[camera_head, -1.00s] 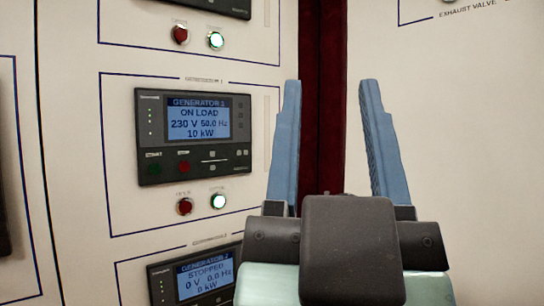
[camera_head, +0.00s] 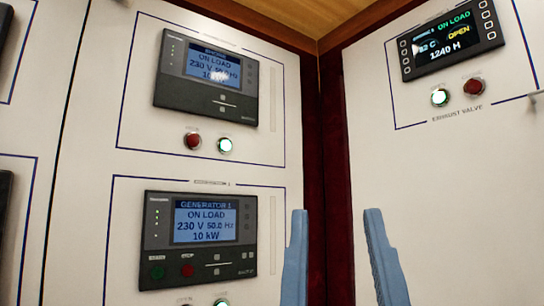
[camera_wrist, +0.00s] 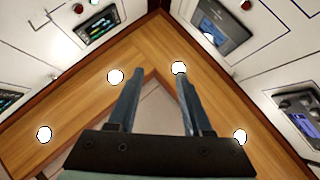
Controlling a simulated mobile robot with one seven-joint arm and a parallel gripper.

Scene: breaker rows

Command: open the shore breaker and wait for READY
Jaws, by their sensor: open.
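An upper breaker panel (camera_head: 207,75) on the left wall reads ON LOAD, 230 V; its title is too blurred to read, so I cannot tell if it is the shore one. Beneath it are a dark red button (camera_head: 193,140) and a lit green-white button (camera_head: 225,145). The GENERATOR 1 panel (camera_head: 200,240) below also reads ON LOAD, 10 kW. I see no legible READY. My gripper (camera_head: 335,212) is open and empty, low in the head view near the wall corner and apart from the buttons. In the wrist view its fingers (camera_wrist: 158,73) point towards the ceiling corner.
The right wall carries an exhaust valve display (camera_head: 450,38) reading ON LOAD and OPEN, with a lit button (camera_head: 439,97) and a red one (camera_head: 474,87). A dark red corner post (camera_head: 328,150) stands between the walls. The wooden ceiling (camera_wrist: 90,110) has several round lights.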

